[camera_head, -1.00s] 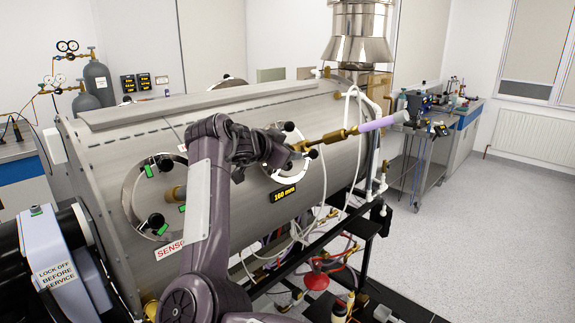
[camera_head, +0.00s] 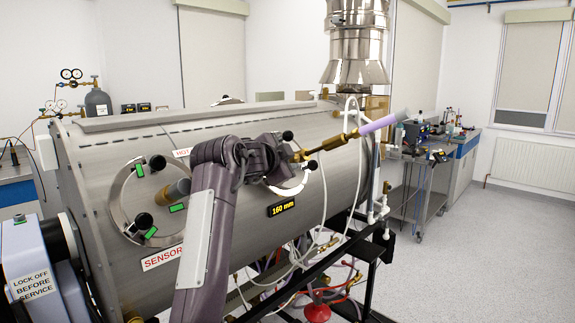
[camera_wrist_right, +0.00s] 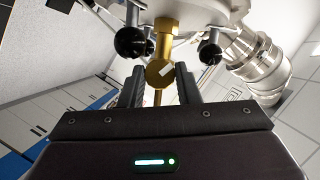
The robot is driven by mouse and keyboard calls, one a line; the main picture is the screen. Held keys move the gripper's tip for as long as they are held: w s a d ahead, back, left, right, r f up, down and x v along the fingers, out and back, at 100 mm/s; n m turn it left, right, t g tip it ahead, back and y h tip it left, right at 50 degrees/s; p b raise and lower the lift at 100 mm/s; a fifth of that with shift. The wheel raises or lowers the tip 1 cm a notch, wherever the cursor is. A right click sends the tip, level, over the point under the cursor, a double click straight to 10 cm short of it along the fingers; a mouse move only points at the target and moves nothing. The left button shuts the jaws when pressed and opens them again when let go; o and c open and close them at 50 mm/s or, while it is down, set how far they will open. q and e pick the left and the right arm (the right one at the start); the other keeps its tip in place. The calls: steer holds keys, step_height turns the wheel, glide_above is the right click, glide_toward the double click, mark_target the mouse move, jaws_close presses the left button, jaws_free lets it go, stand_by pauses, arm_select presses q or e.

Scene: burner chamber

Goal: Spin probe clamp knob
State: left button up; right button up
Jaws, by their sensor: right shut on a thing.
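The probe clamp knob is a round brass knob (camera_wrist_right: 160,73) with a white mark, seen between my fingers in the right wrist view. My right gripper (camera_wrist_right: 159,80) is shut on it, with one dark finger on each side. In the head view my right gripper (camera_head: 284,155) is at the round port in the chamber's side, and its fingertips are hard to make out. A brass probe fitting (camera_head: 345,137) with a lilac rod (camera_head: 378,125) sticks out to the right of it. My left gripper is not in view.
The port's black ball knobs (camera_wrist_right: 133,42) stand close on both sides of my fingers. The steel chamber (camera_head: 330,185) carries a "160 mm" display (camera_head: 283,209) below the port. Another port with a ring (camera_head: 122,200) is at left. Open floor lies at right.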

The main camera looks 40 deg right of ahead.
stand_by(0.4)
steer(key=o, duration=1)
steer(key=shift+c, duration=0.2)
steer(key=b+v, duration=0.3)
steer(key=v, duration=0.5)
steer(key=shift+w+f, duration=0.1)
